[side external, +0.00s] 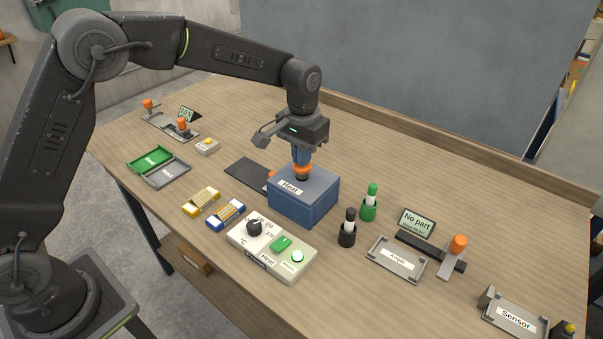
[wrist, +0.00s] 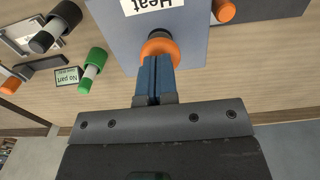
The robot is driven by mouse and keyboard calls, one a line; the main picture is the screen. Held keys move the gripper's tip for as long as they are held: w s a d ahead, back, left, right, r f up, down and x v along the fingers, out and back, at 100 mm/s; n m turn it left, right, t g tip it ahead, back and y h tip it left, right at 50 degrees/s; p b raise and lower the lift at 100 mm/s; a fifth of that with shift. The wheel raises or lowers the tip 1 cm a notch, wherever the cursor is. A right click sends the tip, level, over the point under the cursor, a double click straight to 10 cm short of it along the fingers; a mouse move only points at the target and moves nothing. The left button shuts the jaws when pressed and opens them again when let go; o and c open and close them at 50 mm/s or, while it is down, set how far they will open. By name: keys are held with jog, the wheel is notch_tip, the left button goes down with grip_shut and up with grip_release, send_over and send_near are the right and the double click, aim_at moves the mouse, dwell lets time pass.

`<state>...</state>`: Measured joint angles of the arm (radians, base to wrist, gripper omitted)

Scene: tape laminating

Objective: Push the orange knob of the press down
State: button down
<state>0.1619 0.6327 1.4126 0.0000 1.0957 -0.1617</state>
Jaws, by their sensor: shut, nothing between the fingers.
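The press is a blue block (side external: 303,200) labelled "Heat", standing mid-table. Its orange knob (side external: 302,170) sits on top above a dark collar. In the wrist view the orange knob (wrist: 157,44) shows just beyond my fingertips, on the blue block (wrist: 110,25). My gripper (side external: 302,161) points straight down over the knob, its blue fingers shut together with nothing between them. In the wrist view my gripper (wrist: 154,60) overlaps the near side of the knob. The tips look to be at the knob's top; firm contact cannot be told.
A control box (side external: 270,248) with a dial and buttons stands in front of the press. A black bottle (side external: 347,230) and a green bottle (side external: 369,204) stand to its right. A dark plate (side external: 247,174) lies behind left. An "Angle" fixture (side external: 398,262) lies further right.

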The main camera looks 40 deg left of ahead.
jog(key=shift+f, duration=0.45)
jog(key=shift+r, duration=3.05)
